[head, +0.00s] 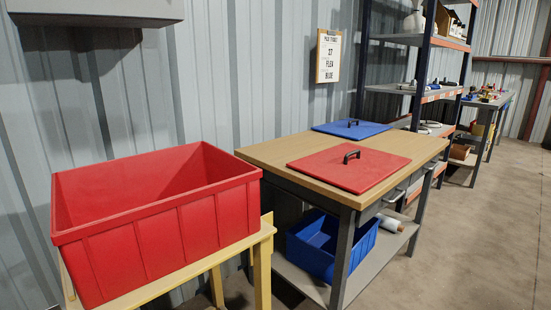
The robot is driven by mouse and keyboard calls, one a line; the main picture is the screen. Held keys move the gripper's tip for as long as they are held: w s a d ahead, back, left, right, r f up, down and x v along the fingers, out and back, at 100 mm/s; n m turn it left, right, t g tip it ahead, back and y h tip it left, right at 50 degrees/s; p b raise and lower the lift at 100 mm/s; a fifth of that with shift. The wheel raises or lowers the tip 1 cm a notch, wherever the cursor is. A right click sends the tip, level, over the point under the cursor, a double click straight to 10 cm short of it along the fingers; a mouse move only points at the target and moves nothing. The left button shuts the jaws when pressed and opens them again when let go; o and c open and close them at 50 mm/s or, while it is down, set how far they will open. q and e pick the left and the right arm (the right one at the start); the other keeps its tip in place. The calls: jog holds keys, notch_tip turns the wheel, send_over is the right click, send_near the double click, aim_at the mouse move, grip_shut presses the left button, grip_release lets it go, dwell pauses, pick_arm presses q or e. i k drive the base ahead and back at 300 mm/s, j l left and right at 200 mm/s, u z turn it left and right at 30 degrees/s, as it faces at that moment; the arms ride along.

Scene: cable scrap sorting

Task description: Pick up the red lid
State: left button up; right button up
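The red lid (338,170) is a flat square panel with a small black handle (351,156) standing up near its middle. It lies flat on the wooden top of a workbench (277,152), toward the bench's front edge. A red bin (153,222), open at the top, stands on a yellow wooden stand (262,240) at the left. No lid is on the bin. Neither of my grippers is in the head view.
A blue lid (352,130) with a black handle lies behind the red one. A blue bin (322,247) and a white roll (390,223) sit on the bench's lower shelf. Shelving (415,92) stands beyond. The concrete floor (470,235) at the right is clear.

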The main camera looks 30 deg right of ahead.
aim_at(356, 169)
jog(key=l+u, duration=0.3)
jog(key=l, duration=0.2)
jog(key=l+u, duration=0.3)
jog(key=l, duration=0.25)
jog(key=l+u, duration=0.25)
jog(key=l, duration=0.3)
jog(key=k+l+u, duration=0.1)
jog(key=l+u, duration=0.2)
jog(key=l, duration=0.2)
jog(key=k+l+u, duration=0.15)
jog(key=l+u, duration=0.15)
jog(key=l, duration=0.2)
